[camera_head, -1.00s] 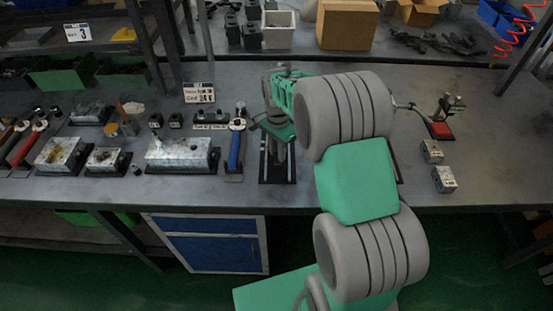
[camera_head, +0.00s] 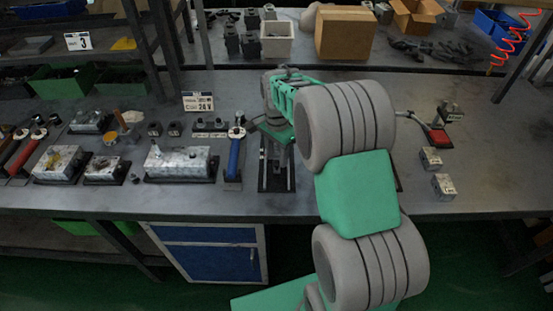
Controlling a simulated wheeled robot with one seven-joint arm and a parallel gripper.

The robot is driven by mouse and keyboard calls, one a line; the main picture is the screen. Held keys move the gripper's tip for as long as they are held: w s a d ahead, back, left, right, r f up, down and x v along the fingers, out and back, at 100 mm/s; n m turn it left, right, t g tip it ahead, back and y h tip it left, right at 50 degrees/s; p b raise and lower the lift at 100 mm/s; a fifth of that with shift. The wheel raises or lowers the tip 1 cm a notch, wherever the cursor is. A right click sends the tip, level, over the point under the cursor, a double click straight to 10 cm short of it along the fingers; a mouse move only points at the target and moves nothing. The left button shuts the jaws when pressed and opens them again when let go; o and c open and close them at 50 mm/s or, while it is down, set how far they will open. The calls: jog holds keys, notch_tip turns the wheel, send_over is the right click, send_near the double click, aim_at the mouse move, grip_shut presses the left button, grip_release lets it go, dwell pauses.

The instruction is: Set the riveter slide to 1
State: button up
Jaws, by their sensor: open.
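My arm reaches over the workbench, and my gripper (camera_head: 270,127) is at its far end, above a dark base plate (camera_head: 277,184). A grey upright part stands over this plate, largely covered by my arm. It may be the riveter, but I cannot tell for sure. No slide or scale marks can be made out. The gripper is open; its fingertips are small and partly hidden, and I cannot tell whether they touch anything.
Metal valve blocks (camera_head: 180,160) and a blue-handled tool (camera_head: 234,155) lie to the left. A small sign (camera_head: 198,103) stands behind them. A red-based device (camera_head: 439,137) and two small blocks (camera_head: 443,186) are at right. The bench front at right is clear.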

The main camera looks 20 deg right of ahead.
notch_tip(320, 180, up, 6)
jog(key=shift+f, duration=0.1)
